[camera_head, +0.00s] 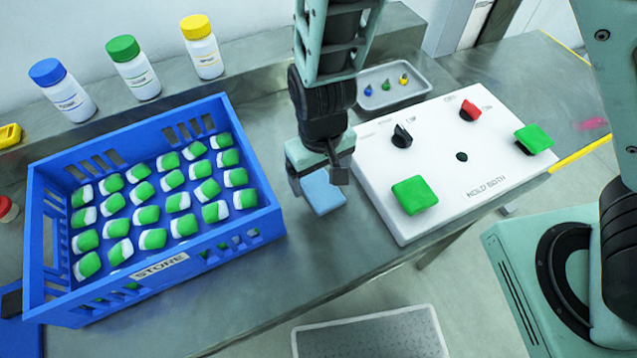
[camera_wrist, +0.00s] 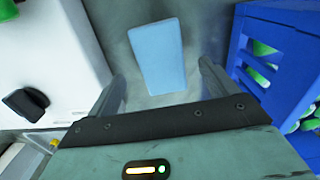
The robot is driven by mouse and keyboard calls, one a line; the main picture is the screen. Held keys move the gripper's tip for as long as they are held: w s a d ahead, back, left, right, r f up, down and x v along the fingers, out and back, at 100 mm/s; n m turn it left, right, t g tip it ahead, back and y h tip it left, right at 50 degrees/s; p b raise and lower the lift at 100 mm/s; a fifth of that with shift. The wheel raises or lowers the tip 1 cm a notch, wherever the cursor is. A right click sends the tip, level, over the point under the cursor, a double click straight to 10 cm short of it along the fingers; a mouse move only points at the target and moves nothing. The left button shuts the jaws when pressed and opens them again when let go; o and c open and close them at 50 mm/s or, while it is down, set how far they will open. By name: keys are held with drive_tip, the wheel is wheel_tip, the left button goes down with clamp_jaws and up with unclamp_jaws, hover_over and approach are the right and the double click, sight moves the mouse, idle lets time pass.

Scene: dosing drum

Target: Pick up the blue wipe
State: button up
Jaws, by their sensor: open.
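The blue wipe (camera_head: 323,193) is a light blue, flat block-like cloth on the grey metal bench, between the blue crate and the white control panel. My gripper (camera_head: 321,176) is right above it in the head view and hides its far part. In the wrist view the wipe (camera_wrist: 157,57) lies just ahead of my gripper (camera_wrist: 160,80), between the lines of its two spread fingers. The fingers are open and empty. I cannot tell how high they are above the bench.
A blue crate (camera_head: 166,269) marked STORE, full of green-and-white capsules, stands left. A white panel (camera_head: 450,205) with green buttons and knobs stands close right. Behind are a small grey tray (camera_head: 411,97) and bottles with blue (camera_head: 62,90), green (camera_head: 134,68) and yellow (camera_head: 202,47) caps.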

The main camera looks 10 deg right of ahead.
sight(320, 188)
wheel_tip(320, 188, down, 4)
drive_tip(key=shift+s+r, duration=0.1)
drive_tip(key=shift+r, duration=0.1)
drive_tip(key=c, duration=1)
drive_tip(key=shift+c, duration=0.2)
drive_tip(key=shift+r, duration=0.15)
wheel_tip(320, 188, up, 10)
